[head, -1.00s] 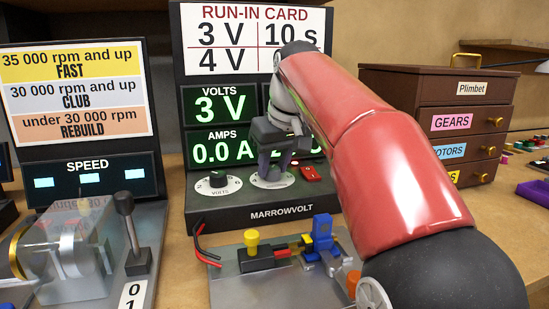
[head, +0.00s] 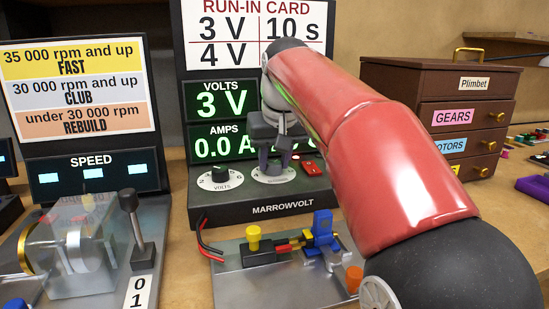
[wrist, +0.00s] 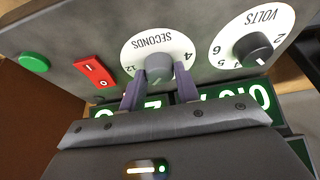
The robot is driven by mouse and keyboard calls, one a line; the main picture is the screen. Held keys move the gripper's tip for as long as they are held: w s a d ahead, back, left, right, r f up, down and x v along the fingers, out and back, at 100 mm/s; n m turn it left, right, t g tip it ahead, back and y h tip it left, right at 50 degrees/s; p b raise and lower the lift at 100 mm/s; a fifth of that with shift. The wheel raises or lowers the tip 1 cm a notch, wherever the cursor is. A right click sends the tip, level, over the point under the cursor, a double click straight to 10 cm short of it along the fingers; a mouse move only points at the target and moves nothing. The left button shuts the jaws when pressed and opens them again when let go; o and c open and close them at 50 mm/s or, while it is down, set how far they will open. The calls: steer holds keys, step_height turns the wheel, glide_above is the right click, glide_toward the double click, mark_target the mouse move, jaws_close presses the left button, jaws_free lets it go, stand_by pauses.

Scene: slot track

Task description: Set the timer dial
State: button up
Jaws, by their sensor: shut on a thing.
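The timer dial is the grey knob (wrist: 159,66) on a white plate marked SECONDS (wrist: 134,50), on the sloped front of the Marrowvolt power supply (head: 300,208). My gripper (wrist: 157,88) is shut on this knob, one purple finger on each side. The knob's pointer is hard to read between the fingers. In the head view my gripper (head: 272,167) reaches down over the seconds plate (head: 272,180) and hides the knob. The run-in card (head: 222,38) above reads 3 V, 10 s and 4 V. Part of the card and the display behind my arm is hidden.
The volts dial (head: 219,176) stands close beside the timer dial. A red rocker switch (wrist: 95,70) and a green button (wrist: 34,62) lie on its other side. A motor stand (head: 262,257) is in front, a lever (head: 134,222) at left, drawers (head: 440,95) at right.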

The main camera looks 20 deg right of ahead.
steer(key=o, duration=1)
steer(key=shift+c, duration=0.2)
steer(key=v, duration=0.7)
steer(key=shift+s+r, duration=0.2)
steer(key=shift+r, duration=0.15)
